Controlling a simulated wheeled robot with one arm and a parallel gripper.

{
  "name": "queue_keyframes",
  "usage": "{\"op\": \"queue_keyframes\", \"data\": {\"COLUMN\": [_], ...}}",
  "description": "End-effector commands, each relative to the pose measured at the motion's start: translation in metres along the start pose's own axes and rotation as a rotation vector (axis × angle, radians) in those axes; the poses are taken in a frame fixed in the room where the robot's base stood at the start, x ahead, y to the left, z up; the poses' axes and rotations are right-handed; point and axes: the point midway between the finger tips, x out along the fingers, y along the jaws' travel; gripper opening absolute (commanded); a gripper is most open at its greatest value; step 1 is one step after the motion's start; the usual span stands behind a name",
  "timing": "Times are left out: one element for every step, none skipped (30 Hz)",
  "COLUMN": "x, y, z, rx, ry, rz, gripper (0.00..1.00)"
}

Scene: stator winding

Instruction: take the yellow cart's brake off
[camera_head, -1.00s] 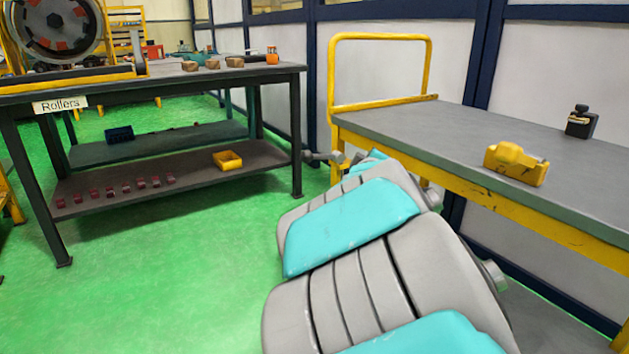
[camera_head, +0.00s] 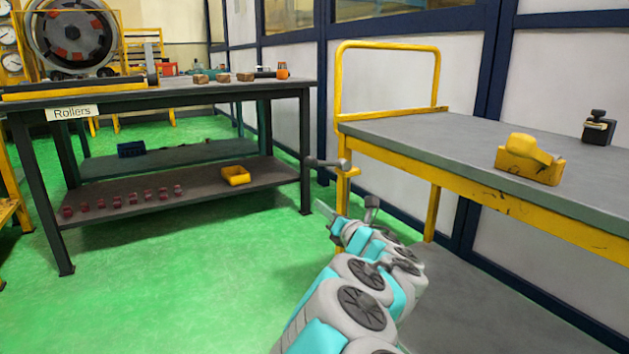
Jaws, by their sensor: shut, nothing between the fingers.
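The yellow cart (camera_head: 420,172) stands at the right, with a grey top, a yellow frame and an upright yellow handle loop.
A yellow tape dispenser (camera_head: 529,160) and a small black object (camera_head: 598,128) sit on the cart top. A dark workbench (camera_head: 150,95) labelled "Rollers" stands at the left, with a yellow bin (camera_head: 236,175) on its lower shelf. The green floor between is clear.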

Motion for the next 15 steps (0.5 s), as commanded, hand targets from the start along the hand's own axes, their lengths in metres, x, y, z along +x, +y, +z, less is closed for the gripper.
{"op": "queue_keyframes", "data": {"x": [0.000, 0.000, 0.000, 0.000, 0.000, 0.001, 0.002, 0.004, 0.006, 0.009, 0.012, 0.016, 0.020, 0.024, 0.029], "y": [0.000, 0.000, 0.000, 0.000, 0.000, 0.000, 0.000, 0.000, 0.000, 0.000, 0.000, 0.000, 0.000, 0.000, -0.001], "z": [0.000, 0.001, 0.001, 0.001, 0.001, 0.001, 0.000, 0.000, 0.000, 0.000, 0.000, 0.000, 0.000, 0.000, 0.000], "rx": [0.001, 0.001, 0.001, 0.002, 0.002, 0.002, 0.003, 0.003, 0.004, 0.004, 0.005, 0.005, 0.005, 0.006, 0.007], "ry": [-0.001, -0.001, -0.001, -0.001, -0.001, -0.001, -0.001, -0.001, -0.001, -0.001, -0.001, -0.001, -0.001, -0.002, -0.002], "rz": [0.000, 0.000, -0.001, -0.001, -0.001, -0.001, -0.001, -0.001, -0.001, 0.000, 0.001, 0.003, 0.004, 0.003, 0.000], "gripper": [0.00, 0.00, 0.00, 0.00, 0.00, 0.00, 0.00, 0.00, 0.00, 0.00, 0.00, 0.00, 0.00, 0.00, 0.00]}}
